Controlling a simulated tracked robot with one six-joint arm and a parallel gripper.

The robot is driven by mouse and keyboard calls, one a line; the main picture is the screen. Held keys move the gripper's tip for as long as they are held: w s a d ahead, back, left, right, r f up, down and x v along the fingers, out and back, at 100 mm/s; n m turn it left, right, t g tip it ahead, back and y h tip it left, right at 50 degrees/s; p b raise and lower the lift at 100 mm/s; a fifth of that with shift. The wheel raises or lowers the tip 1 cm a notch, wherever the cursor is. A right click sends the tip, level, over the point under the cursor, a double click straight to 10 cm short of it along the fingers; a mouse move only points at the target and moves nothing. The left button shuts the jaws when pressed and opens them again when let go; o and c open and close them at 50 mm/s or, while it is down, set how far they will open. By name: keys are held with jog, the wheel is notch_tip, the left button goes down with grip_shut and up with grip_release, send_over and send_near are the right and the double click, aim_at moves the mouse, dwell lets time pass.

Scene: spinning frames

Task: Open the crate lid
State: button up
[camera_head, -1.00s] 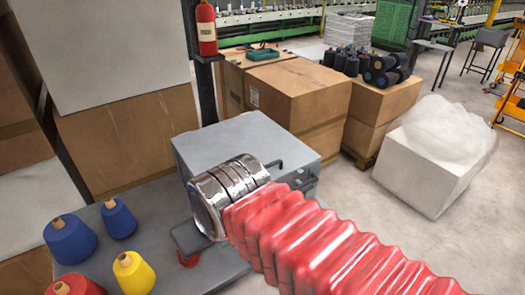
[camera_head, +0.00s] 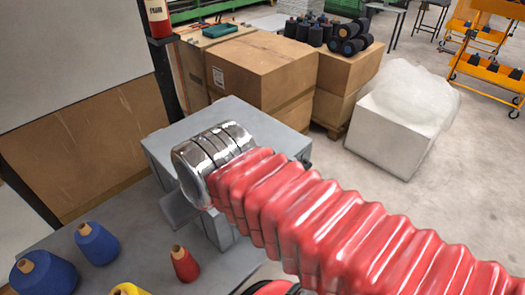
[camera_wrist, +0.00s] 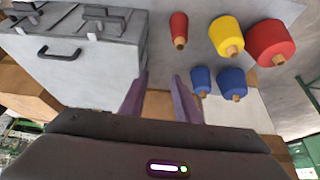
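The grey crate (camera_head: 270,115) stands with its flat lid up, and the lid looks closed. My arm covers much of its near side in the head view. In the wrist view the crate (camera_wrist: 85,75) fills the upper left, with a dark handle (camera_wrist: 59,53) on its large face and grey latch-like fittings (camera_wrist: 103,18) along its edge. My gripper (camera_wrist: 160,85) has its two purple fingers spread, with nothing between them. The fingers are beside the crate's edge in that picture, right of the handle; I cannot tell whether they touch it.
Blue, yellow and red yarn cones stand on the grey surface at left, including a small red cone (camera_head: 184,263) near my arm. Cardboard boxes (camera_head: 262,75) stand behind the crate. A white bin (camera_head: 390,130) stands at right, with open floor around it.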

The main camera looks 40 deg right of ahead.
jog(key=shift+w, duration=0.1)
jog(key=w+d+r+m+g, duration=0.1)
jog(key=w+d+r+m, duration=0.1)
jog(key=d+m, duration=0.7)
jog(key=w+d+r+m+g, duration=0.2)
jog(key=d+m, duration=0.6)
jog(key=d, duration=1.1)
jog(key=shift+w+m, duration=0.4)
jog(key=shift+w, duration=0.85)
jog(key=shift+f, duration=0.1)
jog(key=x, duration=1.3)
jog(key=shift+f, duration=0.35)
jog(key=shift+c, duration=0.6)
grip_shut()
